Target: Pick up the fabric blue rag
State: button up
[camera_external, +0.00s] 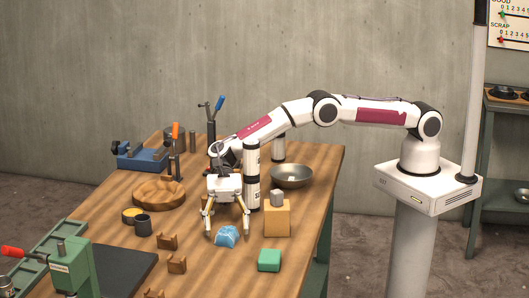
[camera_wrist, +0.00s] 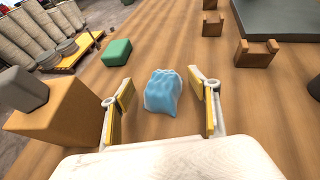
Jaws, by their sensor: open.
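The blue fabric rag (camera_external: 226,237) lies crumpled on the wooden table, just below my gripper. In the wrist view the rag (camera_wrist: 162,92) sits between the two yellow-padded fingers, with a gap on each side. My gripper (camera_external: 227,235) points down with its fingers spread, and it is empty. In the wrist view the gripper (camera_wrist: 160,108) is also open, its fingertips at either side of the rag. I cannot tell how high the fingertips are above the table.
A wooden block (camera_external: 277,219) with a grey piece on top stands close right of the rag. A green block (camera_external: 269,260) lies in front right. Small brown brackets (camera_external: 167,241) lie to the left. A metal bowl (camera_external: 291,176) and wooden bowl (camera_external: 158,192) stand farther back.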

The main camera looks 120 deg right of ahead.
aim_at(227, 226)
jog(key=shift+c, duration=0.4)
jog(key=c, duration=1.3)
jog(key=shift+r, duration=0.15)
notch_tip(227, 226, up, 18)
dwell(0.4)
